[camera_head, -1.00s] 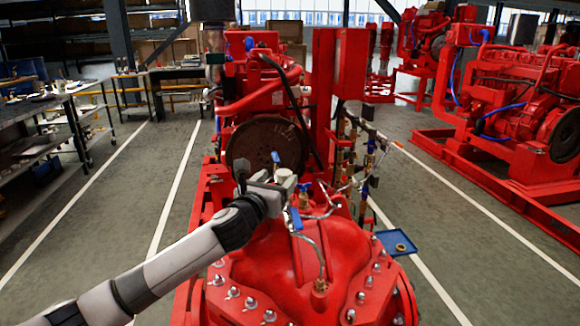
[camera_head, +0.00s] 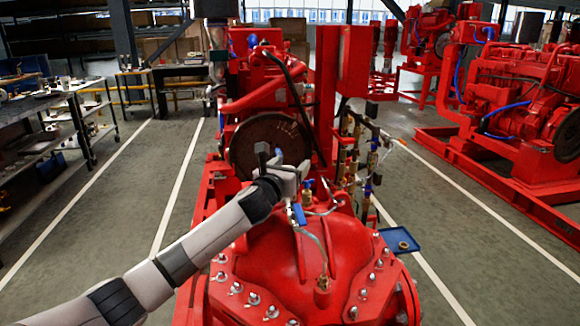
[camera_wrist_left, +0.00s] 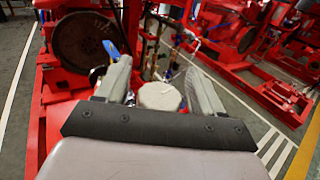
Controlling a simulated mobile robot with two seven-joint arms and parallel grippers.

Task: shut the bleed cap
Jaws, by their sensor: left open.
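A pale grey, round-topped cap, which I take to be the bleed cap, shows in the left wrist view (camera_wrist_left: 160,97), between the two fingers and beyond their base. I see a gap on each side, and cannot tell its depth relative to the fingertips. My left gripper (camera_head: 290,172) is open above the red pump casing (camera_head: 285,245); it also shows in the left wrist view (camera_wrist_left: 160,80). In the head view the gripper covers most of the cap's place. My right gripper is not in view.
Blue-handled valves (camera_head: 299,213) and thin bent pipes stand close to the gripper. A blue handle (camera_wrist_left: 110,50) is near the left finger in the wrist view. A blue tray (camera_head: 399,241) holding a ring sits at the right. A large dark disc (camera_head: 270,145) stands behind.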

